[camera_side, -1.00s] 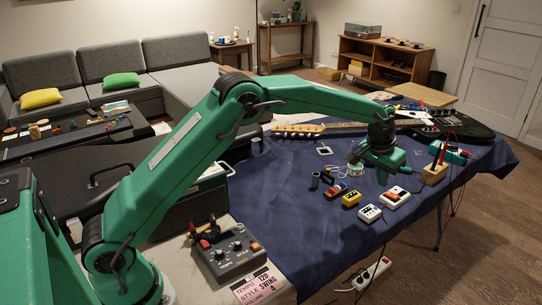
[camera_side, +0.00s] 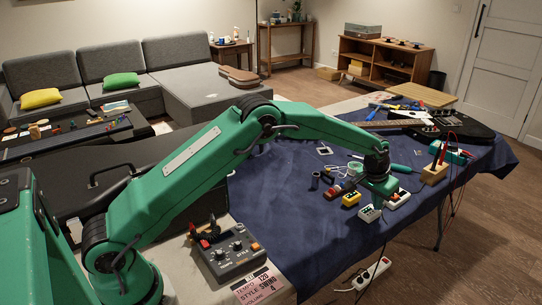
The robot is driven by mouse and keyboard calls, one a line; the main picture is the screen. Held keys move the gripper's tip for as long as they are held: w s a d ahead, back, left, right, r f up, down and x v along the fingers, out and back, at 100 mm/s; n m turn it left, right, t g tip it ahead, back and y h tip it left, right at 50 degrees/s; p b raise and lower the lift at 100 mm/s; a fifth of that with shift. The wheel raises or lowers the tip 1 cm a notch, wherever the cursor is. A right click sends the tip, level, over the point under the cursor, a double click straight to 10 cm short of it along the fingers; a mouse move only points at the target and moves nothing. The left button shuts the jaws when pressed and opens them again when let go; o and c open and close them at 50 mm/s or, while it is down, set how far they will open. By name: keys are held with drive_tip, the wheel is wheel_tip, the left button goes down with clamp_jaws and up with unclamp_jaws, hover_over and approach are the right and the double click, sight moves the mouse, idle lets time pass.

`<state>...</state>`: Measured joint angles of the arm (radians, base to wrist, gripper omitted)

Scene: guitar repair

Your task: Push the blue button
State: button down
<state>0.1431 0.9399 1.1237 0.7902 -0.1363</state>
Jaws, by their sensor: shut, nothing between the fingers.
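Several small coloured boxes stand in a row on the blue cloth: a red one (camera_side: 334,191), a yellow one (camera_side: 351,199), a white one (camera_side: 368,214) and a white one with an orange part (camera_side: 398,199). I cannot make out a blue button; details on the box tops are too small or covered. My gripper (camera_side: 380,206) is shut and empty. It points down right at the white box and hides part of its top. I cannot tell whether the fingertips touch it.
A wooden block (camera_side: 434,174) with red and black probes stands to the right. A dark guitar (camera_side: 462,131) lies behind. A grey control box (camera_side: 231,254) with knobs stands at the front left. The cloth (camera_side: 300,230) in front is mostly clear.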

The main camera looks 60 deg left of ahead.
drive_tip(key=shift+f, duration=1.05)
drive_tip(key=shift+s, duration=0.1)
drive_tip(key=shift+r, duration=0.75)
drive_tip(key=r, duration=0.4)
drive_tip(key=shift+w+d, duration=0.25)
drive_tip(key=v, duration=1)
drive_tip(key=shift+d, duration=0.35)
drive_tip(key=shift+f, duration=0.1)
